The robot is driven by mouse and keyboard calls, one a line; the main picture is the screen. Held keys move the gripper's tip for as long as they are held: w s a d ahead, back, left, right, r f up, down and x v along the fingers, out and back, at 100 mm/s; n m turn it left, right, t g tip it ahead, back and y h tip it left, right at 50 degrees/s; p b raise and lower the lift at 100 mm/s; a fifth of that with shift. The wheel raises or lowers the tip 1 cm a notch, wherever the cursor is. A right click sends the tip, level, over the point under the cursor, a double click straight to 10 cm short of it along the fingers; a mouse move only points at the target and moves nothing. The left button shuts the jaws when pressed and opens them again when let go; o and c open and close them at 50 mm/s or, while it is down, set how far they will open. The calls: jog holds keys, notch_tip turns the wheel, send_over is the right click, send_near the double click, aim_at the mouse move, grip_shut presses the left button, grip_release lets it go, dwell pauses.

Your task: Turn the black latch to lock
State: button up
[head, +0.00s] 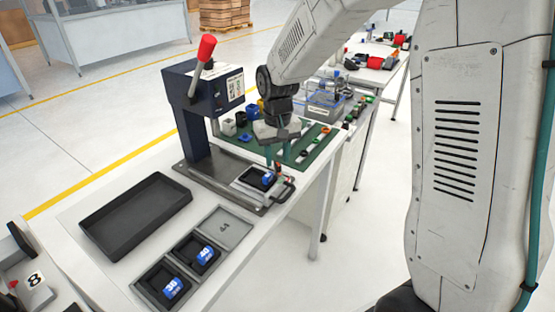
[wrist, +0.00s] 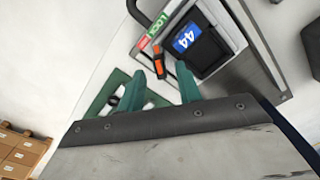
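The latch shows in the wrist view as a small orange-and-dark lever (wrist: 158,62) beside a green LOCK label (wrist: 152,32) and a red label. I cannot make out a fully black latch. It sits on the edge of a fixture holding a black block with a blue 44 label (wrist: 186,38); that block also shows in the head view (head: 268,179). My gripper (wrist: 163,70) has two green fingers spread apart, with the lever's lower end near the gap between their tips. In the head view my gripper (head: 273,163) points down over the fixture; contact is unclear.
A dark press (head: 205,120) with a red-knobbed lever stands behind the fixture. A black tray (head: 135,215) and a holder with labelled blocks (head: 140,285) lie at the front left. A green mat (head: 315,142) with small parts lies behind my gripper. A black handle (wrist: 140,12) projects near the latch.

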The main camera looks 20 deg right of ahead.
jog(key=shift+f, duration=0.75)
grip_shut()
jog(key=shift+m, duration=0.4)
jog(key=m, duration=0.9)
jog(key=shift+m, duration=0.4)
